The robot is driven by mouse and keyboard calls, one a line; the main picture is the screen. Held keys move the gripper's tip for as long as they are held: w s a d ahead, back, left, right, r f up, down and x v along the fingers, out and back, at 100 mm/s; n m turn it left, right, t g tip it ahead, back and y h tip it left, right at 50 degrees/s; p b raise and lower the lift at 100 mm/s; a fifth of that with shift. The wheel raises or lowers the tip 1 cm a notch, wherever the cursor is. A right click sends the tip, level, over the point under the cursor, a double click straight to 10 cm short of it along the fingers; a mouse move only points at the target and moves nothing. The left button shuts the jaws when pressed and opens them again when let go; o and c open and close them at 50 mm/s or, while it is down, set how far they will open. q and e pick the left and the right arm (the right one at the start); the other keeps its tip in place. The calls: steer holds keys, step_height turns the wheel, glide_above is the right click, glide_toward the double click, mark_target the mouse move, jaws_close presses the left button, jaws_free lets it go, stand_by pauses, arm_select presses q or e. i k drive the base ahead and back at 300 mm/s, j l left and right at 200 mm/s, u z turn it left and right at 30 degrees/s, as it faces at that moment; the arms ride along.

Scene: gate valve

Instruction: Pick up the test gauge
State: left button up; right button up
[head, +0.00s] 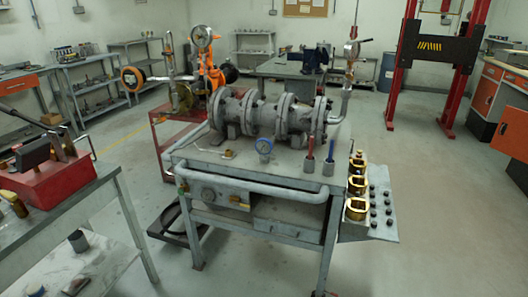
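Two other dial gauges are fitted on pipework: one at the upper left (202,37) and one at the upper right (352,48). I cannot read any markings on them. Neither of my grippers is in view.
A tubular rail (255,190) runs along the bench front. Right of the blue gauge stand holders with a red-handled tool (310,150) and a blue-handled tool (331,153). Brass fittings (357,185) line a right side shelf. A left table holds a red box (45,180). Floor is open at right.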

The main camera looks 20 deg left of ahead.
mark_target(263, 146)
steer(key=z, duration=1.35)
steer(key=u, duration=1.8)
steer(key=i+j+u, duration=0.15)
steer(key=i, duration=0.2)
steer(key=i+j+u, duration=0.15)
steer(key=i, duration=0.25)
steer(key=i+j+u, duration=0.1)
steer(key=i, duration=0.3)
steer(key=j, duration=0.1)
